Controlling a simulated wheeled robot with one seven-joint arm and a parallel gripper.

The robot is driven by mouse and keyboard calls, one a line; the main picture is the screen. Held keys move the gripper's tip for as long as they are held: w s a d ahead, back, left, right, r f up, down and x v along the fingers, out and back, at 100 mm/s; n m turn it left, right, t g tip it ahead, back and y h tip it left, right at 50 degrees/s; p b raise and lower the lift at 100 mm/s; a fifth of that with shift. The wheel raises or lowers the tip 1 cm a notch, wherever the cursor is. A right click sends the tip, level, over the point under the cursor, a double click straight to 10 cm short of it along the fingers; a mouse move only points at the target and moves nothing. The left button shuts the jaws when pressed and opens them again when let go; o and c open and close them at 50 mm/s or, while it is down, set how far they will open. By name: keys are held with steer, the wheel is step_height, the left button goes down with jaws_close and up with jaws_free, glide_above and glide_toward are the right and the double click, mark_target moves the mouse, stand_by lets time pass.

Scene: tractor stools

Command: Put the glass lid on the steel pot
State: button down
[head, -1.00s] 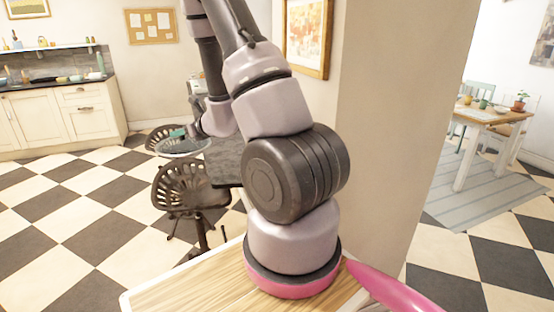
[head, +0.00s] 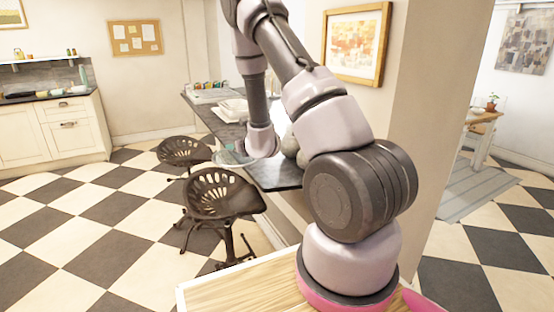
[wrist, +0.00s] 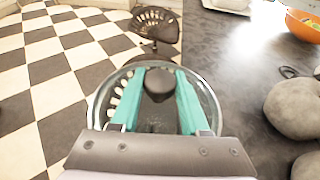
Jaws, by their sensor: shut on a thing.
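The glass lid (wrist: 101,98) has a clear disc, a metal rim and a dark knob. My gripper (wrist: 158,86) has teal fingers, shut on the lid with the knob between them. In the wrist view the lid hangs beside the dark counter's edge, with a stool and the floor behind it. In the head view the lid (head: 226,158) shows partly at the end of my arm, left of the counter; my arm hides part of it. I cannot make out the steel pot in either view.
The dark counter (head: 272,178) carries white dishes (head: 233,107), an orange bowl (wrist: 304,26) and rounded grey objects (wrist: 296,107). Two tractor stools (head: 222,193) and (head: 184,151) stand along its left side. A wall pillar (head: 440,110) stands right of my arm. The checkered floor at left is open.

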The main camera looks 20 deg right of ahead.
steer(key=d, duration=1.5)
steer(key=shift+w+d+f, duration=0.1)
steer(key=shift+w+f, duration=0.1)
steer(key=shift+f, duration=1.55)
steer(key=shift+w+d+f, duration=0.1)
steer(key=shift+w+f, duration=0.05)
steer(key=shift+f, duration=1.55)
steer(key=shift+f, duration=0.2)
steer(key=shift+c, duration=2)
jaws_free()
steer(key=shift+r, duration=0.1)
